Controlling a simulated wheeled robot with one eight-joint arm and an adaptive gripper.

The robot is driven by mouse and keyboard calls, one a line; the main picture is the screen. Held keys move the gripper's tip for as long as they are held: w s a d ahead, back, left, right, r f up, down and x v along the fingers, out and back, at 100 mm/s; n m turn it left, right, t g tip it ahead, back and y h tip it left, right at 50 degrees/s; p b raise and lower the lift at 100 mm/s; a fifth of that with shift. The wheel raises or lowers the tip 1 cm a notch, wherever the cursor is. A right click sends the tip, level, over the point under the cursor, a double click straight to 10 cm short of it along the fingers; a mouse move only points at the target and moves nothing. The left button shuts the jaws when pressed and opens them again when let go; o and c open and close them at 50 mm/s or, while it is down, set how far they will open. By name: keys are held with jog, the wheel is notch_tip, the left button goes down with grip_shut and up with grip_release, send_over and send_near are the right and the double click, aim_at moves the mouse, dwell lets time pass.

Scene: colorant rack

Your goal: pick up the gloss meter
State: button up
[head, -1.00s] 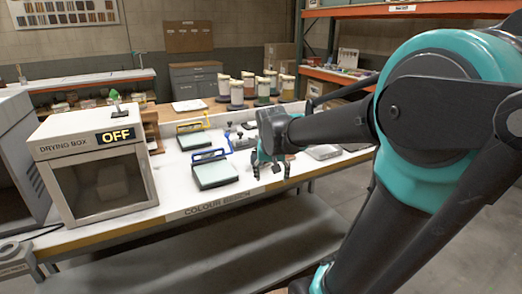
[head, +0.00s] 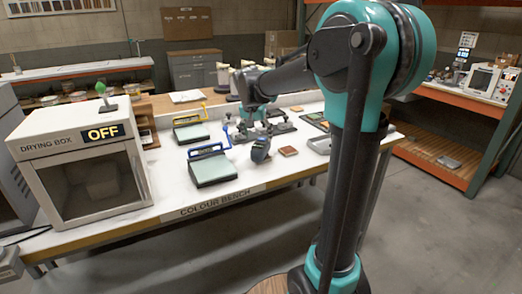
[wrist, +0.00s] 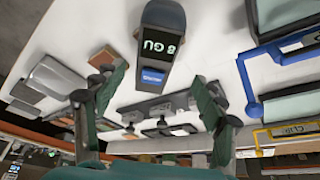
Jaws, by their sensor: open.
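The gloss meter (head: 261,151) is a small dark blue-grey handheld device standing on the white bench, to the right of the blue-handled tray. In the wrist view the gloss meter (wrist: 162,28) is at top centre, with a dark display reading "8 GU" and a blue label. My gripper (head: 256,126) is in the head view behind the meter, its fingers spread and empty. In the wrist view my gripper (wrist: 161,78) has its dark green fingers wide apart, with the meter's lower end in line with the gap. I cannot tell the exact distance.
A tray with a blue handle (head: 213,171) and one with a yellow handle (head: 190,132) stand to the left. A brown square tile (head: 288,151) and a grey metal object (head: 319,145) lie to the right. The drying box (head: 80,165) reads "OFF".

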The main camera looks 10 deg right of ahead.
jog(key=x, duration=0.2)
jog(key=shift+w+d+f, duration=0.1)
jog(key=shift+f, duration=0.25)
jog(key=shift+d+x, duration=0.2)
jog(key=shift+x, duration=1.1)
jog(key=shift+d+x, duration=0.2)
jog(key=shift+x, duration=1.1)
jog(key=shift+r, duration=0.1)
jog(key=shift+c, duration=0.2)
grip_shut()
